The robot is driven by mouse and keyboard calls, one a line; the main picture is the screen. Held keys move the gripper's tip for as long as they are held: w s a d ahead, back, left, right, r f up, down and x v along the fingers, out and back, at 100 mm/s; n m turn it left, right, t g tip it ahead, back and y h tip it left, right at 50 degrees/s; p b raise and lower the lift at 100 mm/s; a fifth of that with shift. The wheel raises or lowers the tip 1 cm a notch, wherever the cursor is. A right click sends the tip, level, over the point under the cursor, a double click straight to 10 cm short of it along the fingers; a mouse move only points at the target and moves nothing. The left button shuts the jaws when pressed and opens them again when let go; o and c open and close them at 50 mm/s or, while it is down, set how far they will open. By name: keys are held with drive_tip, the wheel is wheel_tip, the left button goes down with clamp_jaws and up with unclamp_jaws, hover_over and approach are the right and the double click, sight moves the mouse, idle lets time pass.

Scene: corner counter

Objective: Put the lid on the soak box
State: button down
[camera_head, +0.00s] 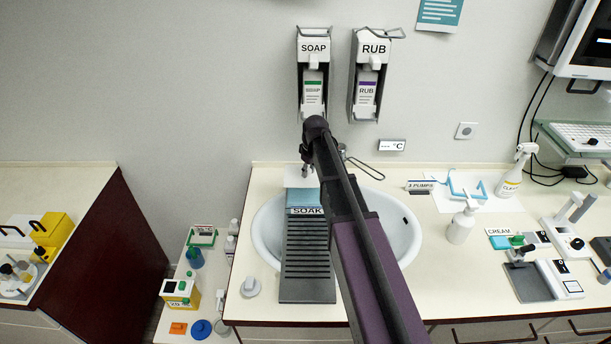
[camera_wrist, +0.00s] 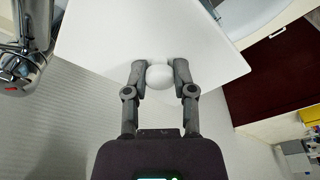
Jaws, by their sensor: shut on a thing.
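The soak box (camera_head: 303,198) is teal with a "SOAK" label on its front. It stands at the far end of a dark ribbed board (camera_head: 307,262) over the sink. The lid (camera_wrist: 205,38) is a flat white plate with a round white knob (camera_wrist: 159,77). My gripper (camera_wrist: 160,76) is shut on that knob, one finger on each side. In the head view the lid (camera_head: 295,178) shows as a pale patch at the box's far edge, below my gripper (camera_head: 307,172). I cannot tell whether lid and box touch. My arm hides the box's right side.
The sink basin (camera_head: 404,232) surrounds the board. A chrome tap (camera_wrist: 22,50) is close beside the lid in the wrist view. Soap (camera_head: 313,92) and rub (camera_head: 366,92) dispensers hang on the wall behind. A pump bottle (camera_head: 461,226) stands right of the sink.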

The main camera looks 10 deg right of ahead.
drive_tip(key=shift+w+f+b, duration=0.15)
drive_tip(key=shift+f+b, duration=0.25)
drive_tip(key=shift+f, duration=0.2)
drive_tip(key=shift+f, duration=0.2)
drive_tip(key=shift+f+b, duration=2.65)
drive_tip(key=shift+b, duration=0.2)
drive_tip(key=shift+f+b, duration=0.5)
idle(1.2)
idle(0.3)
drive_tip(key=shift+c, duration=1.8)
unclamp_jaws()
